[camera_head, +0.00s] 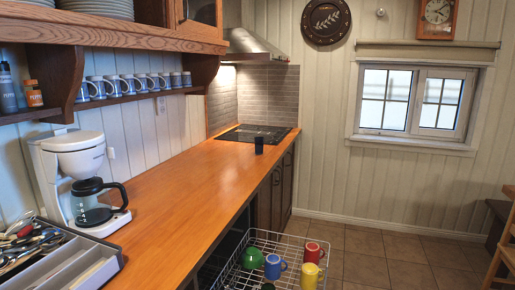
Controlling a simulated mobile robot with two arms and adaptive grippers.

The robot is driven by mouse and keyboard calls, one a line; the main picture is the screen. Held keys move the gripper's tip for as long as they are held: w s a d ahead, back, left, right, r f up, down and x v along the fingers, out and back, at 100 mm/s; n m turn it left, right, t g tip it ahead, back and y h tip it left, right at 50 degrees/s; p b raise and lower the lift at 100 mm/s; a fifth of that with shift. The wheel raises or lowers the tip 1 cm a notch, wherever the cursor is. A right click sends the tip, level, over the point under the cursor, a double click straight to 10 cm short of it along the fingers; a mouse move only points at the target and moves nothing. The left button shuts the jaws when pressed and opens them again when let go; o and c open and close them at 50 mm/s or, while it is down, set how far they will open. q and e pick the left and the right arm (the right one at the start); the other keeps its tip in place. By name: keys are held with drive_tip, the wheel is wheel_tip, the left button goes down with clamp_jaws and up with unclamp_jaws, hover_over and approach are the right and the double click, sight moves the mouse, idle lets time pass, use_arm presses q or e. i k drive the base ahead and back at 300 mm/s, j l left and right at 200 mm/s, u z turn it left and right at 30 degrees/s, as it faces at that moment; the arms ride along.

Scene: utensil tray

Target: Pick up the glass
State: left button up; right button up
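A small dark cylinder (259,145), which looks like a dark glass or cup, stands upright on the wooden counter (180,195) near its right edge, just in front of the hob. It is small in view, so I cannot tell its material or whether it is the glass. I make out no other drinking glass. Neither of my grippers is in view, and nothing is touching the dark cylinder.
A coffee maker (70,155) with a glass carafe (90,218) stands at left, behind a grey utensil tray (62,275). A wire dishwasher rack (290,240) with colored mugs extends below the counter. The middle counter is clear. Mugs (140,82) line the shelf.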

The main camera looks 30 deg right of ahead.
sight(259, 141)
drive_tip(key=l+z, duration=0.15)
drive_tip(key=z, duration=1)
drive_tip(key=i+l+z, duration=0.1)
drive_tip(key=l+z, duration=0.3)
drive_tip(key=i+l+z, duration=0.2)
drive_tip(key=l+z, duration=0.15)
drive_tip(key=l, duration=0.15)
drive_tip(key=i+l+z, duration=0.2)
drive_tip(key=l+z, duration=0.2)
drive_tip(key=i+l+z, duration=0.35)
drive_tip(key=i+l, duration=0.25)
drive_tip(key=i+l+z, duration=0.15)
drive_tip(key=i, duration=0.35)
drive_tip(key=i+j+u, duration=0.1)
drive_tip(key=i+u, duration=0.6)
drive_tip(key=i+l+u, duration=0.15)
drive_tip(key=i+u, duration=1.05)
drive_tip(key=i+l+u, duration=0.25)
drive_tip(key=u, duration=0.15)
drive_tip(key=i+l+u, duration=0.45)
drive_tip(key=k+j, duration=0.1)
